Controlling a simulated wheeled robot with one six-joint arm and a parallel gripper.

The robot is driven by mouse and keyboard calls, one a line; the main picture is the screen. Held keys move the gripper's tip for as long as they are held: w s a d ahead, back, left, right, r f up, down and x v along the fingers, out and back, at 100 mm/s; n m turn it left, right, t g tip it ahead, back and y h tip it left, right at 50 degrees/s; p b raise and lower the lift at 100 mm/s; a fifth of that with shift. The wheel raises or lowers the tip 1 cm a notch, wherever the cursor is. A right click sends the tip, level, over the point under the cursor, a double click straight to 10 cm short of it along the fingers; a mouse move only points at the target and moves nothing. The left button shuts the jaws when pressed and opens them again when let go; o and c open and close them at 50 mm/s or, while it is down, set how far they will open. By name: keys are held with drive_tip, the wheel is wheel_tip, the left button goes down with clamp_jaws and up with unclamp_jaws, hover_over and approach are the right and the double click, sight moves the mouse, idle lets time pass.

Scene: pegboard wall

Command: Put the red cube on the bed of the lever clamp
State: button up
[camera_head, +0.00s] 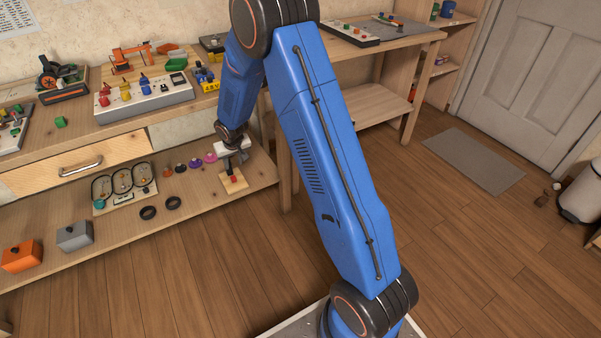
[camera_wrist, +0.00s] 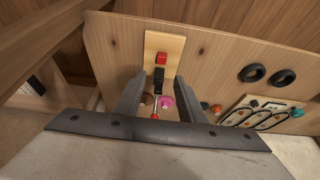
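The lever clamp (camera_head: 233,186) is on the lower shelf of the workbench, near its right end. Its pale wooden base (camera_wrist: 178,44) shows in the wrist view, with a black block (camera_wrist: 159,80) and a thin red lever (camera_wrist: 155,108) on it. The red cube (camera_wrist: 161,58) rests on this base, just beyond the black block. It also shows in the head view (camera_head: 232,179). My gripper (camera_head: 235,163) is above the clamp, pointing down. In the wrist view my gripper (camera_wrist: 159,88) has its fingers apart, on either side of the black block and lever, with nothing gripped.
Colored knobs (camera_head: 195,163), a looped track toy (camera_head: 122,184) and black rings (camera_head: 148,212) lie left of the clamp. Orange (camera_head: 22,256) and grey (camera_head: 74,236) boxes stand further left. The workbench top (camera_head: 110,128) overhangs the shelf. The floor in front is clear.

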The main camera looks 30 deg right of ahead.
drive_tip(key=s+d+r, duration=0.3)
drive_tip(key=s+r, duration=0.8)
drive_tip(key=r, duration=0.2)
drive_tip(key=s+d+r, duration=0.3)
drive_tip(key=s+r, duration=0.7)
drive_tip(key=r, duration=0.3)
drive_tip(key=s+r, duration=0.3)
drive_tip(key=s, duration=1.2)
drive_tip(key=s+r, duration=0.3)
drive_tip(key=s, duration=1.2)
drive_tip(key=shift+s+d, duration=0.2)
drive_tip(key=shift+d, duration=0.15)
drive_tip(key=shift+w+f, duration=0.1)
drive_tip(key=shift+w, duration=0.2)
